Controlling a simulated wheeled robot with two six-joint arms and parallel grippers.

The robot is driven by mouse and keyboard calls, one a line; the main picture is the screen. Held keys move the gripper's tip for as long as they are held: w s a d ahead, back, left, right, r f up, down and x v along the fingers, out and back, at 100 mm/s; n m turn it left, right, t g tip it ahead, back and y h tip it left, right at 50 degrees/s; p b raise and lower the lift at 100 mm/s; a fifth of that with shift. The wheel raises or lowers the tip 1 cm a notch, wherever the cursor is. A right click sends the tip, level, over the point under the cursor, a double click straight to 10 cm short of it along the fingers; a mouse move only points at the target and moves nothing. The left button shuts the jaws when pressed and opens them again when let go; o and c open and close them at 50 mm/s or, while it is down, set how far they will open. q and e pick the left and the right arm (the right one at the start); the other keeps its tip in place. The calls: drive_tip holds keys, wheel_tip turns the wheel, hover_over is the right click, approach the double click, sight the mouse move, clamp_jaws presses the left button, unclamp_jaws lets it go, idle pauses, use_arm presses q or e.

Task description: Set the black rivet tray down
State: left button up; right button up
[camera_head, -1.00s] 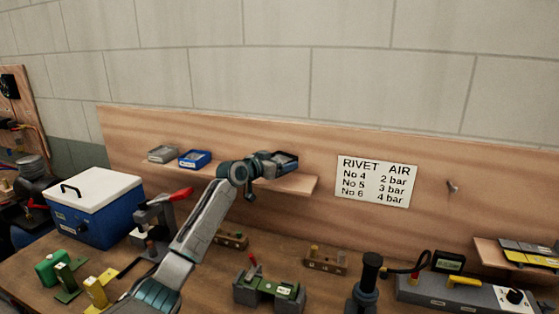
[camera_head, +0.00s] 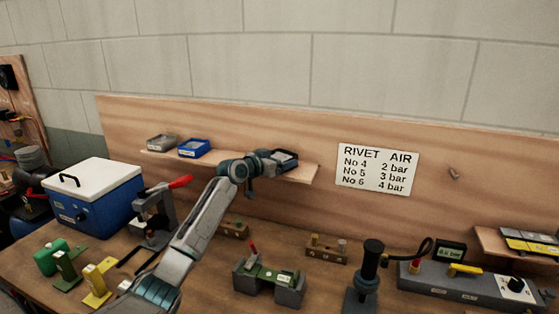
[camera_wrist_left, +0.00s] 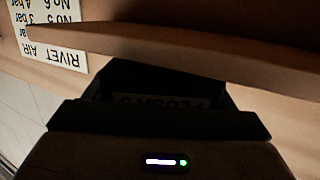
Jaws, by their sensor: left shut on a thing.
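The black rivet tray (camera_head: 289,155) is at the right end of the wooden wall shelf (camera_head: 303,174). My left gripper (camera_head: 279,160) is shut on it, with the arm reaching up from the lower left. In the left wrist view the tray (camera_wrist_left: 145,77) is dark, and its pale label (camera_wrist_left: 180,103) shows upside down and partly covered. The shelf's edge (camera_wrist_left: 190,48) runs close by the tray there. I cannot tell whether the tray's underside touches the shelf. My right gripper is not in view.
A grey tray (camera_head: 162,142) and a blue tray (camera_head: 194,148) stand on the shelf's left part. Bare shelf lies between them and my gripper. Below are a red-handled clamp (camera_head: 155,212), a blue-and-white box (camera_head: 93,198) and a green fixture (camera_head: 270,275) on the bench.

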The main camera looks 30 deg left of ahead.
use_arm(q)
drive_tip(key=shift+f, duration=0.3)
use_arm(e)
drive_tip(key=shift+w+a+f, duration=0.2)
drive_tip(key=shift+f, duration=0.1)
use_arm(q)
drive_tip(key=o, duration=1.2)
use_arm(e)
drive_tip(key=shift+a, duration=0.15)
use_arm(q)
drive_tip(key=shift+s+a+f+b, duration=0.1)
drive_tip(key=shift+s+a+b, duration=0.05)
drive_tip(key=shift+s+b, duration=0.4)
drive_tip(key=b+v, duration=0.3)
drive_tip(key=v, duration=0.6)
drive_tip(key=shift+s, duration=0.35)
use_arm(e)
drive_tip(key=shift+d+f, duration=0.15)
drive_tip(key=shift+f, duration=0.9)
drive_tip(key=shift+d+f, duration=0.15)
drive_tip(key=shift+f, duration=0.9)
